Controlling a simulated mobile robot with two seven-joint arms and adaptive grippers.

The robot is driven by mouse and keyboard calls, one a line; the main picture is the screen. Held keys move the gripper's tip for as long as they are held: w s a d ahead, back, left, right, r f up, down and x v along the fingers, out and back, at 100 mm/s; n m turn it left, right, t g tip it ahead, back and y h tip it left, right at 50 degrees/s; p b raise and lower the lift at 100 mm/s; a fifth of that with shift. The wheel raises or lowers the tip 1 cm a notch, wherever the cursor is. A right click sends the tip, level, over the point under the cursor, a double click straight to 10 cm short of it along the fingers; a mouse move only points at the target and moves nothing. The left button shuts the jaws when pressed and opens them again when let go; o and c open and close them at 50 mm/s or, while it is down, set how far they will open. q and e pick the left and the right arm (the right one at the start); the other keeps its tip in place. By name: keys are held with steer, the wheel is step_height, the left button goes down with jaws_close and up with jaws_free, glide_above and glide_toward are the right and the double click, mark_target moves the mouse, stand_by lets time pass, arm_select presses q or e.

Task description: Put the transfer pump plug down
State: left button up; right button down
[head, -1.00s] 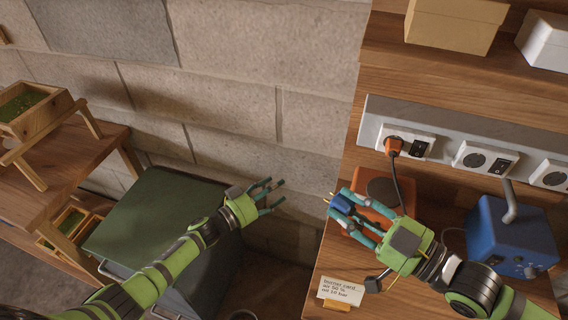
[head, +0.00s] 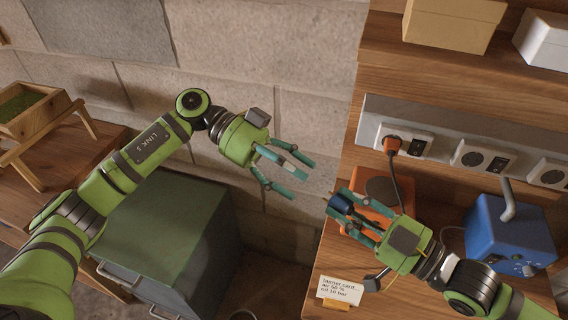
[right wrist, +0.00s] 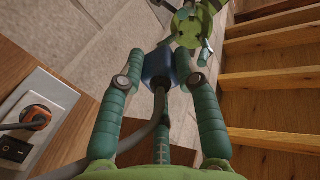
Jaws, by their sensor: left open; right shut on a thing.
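The transfer pump plug is a dark blue plug (head: 341,204) with metal pins, held up above the bench's left edge in the head view. My right gripper (head: 345,207) is shut on it. In the right wrist view the blue plug (right wrist: 159,68) sits between the teal fingers, its grey cord running back towards the camera. My left gripper (head: 297,180) is open and empty, up and left of the plug, apart from it. It also shows beyond the plug in the right wrist view (right wrist: 190,28).
A grey socket strip (head: 440,152) runs along the back, with an orange plug (head: 393,145) in its left socket and the middle socket empty. An orange device (head: 385,194), a blue device (head: 510,236) and a card (head: 340,291) stand on the bench. A green cabinet (head: 165,235) stands at left.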

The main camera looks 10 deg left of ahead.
mark_target(331, 197)
arm_select(q)
steer(key=x, duration=1)
steer(key=shift+w, duration=0.1)
steer(key=shift+a, duration=0.1)
steer(key=c, duration=1.1)
steer(key=shift+r, duration=0.1)
steer(key=shift+c, duration=0.3)
arm_select(e)
steer(key=c, duration=0.8)
jaws_free()
arm_select(q)
jaws_close()
arm_select(e)
steer(key=shift+d, duration=0.1)
